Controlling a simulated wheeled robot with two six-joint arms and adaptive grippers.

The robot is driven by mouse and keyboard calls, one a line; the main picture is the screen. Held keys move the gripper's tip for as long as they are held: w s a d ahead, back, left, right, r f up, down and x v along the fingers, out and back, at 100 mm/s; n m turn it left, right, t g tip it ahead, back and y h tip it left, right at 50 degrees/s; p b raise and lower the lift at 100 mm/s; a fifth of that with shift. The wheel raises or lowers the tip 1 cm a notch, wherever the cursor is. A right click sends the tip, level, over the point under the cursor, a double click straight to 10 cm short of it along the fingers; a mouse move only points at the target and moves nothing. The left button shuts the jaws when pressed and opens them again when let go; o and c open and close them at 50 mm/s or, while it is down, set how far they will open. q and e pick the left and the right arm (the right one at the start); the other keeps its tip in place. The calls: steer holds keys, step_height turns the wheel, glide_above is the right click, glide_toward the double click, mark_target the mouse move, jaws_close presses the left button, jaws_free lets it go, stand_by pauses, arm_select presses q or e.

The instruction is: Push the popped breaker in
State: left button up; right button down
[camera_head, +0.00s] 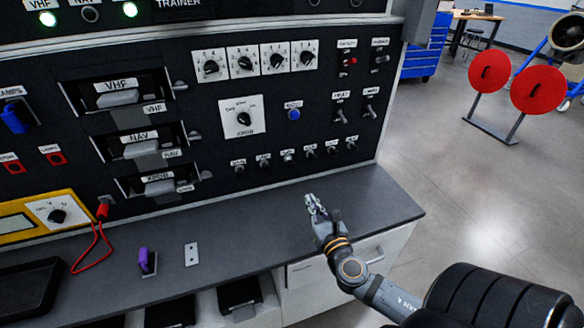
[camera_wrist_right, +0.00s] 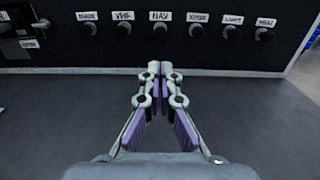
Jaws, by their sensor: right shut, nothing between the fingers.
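A row of several small black breakers with white labels runs along the bottom of the black panel. The third from the left (camera_head: 288,157) looks paler in the head view and seems to stand out more, though it is small. In the right wrist view, the breaker under the NAV label (camera_wrist_right: 160,33) is straight ahead of the fingertips. My right gripper (camera_head: 314,204) is shut and empty, over the grey bench in front of the row. In the wrist view its fingertips (camera_wrist_right: 160,70) meet below the NAV breaker, apart from it. My left gripper is not in view.
The grey bench top (camera_head: 240,228) holds a purple item (camera_head: 147,262) and a small metal plate (camera_head: 191,254). Toggle switches (camera_head: 340,115) and knobs (camera_head: 243,119) sit above the breakers. A red lead (camera_head: 100,240) hangs at left. The bench is clear around my right gripper.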

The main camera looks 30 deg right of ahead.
mark_target(292, 167)
steer(key=p+x, duration=0.2)
steer(key=x, duration=1)
steer(key=shift+w+d, duration=0.15)
steer(key=shift+w, duration=0.15)
steer(key=shift+w+d, duration=0.1)
steer(key=shift+w, duration=0.45)
steer(key=shift+x, duration=0.85)
steer(key=shift+r, duration=0.1)
steer(key=shift+s+d, duration=0.1)
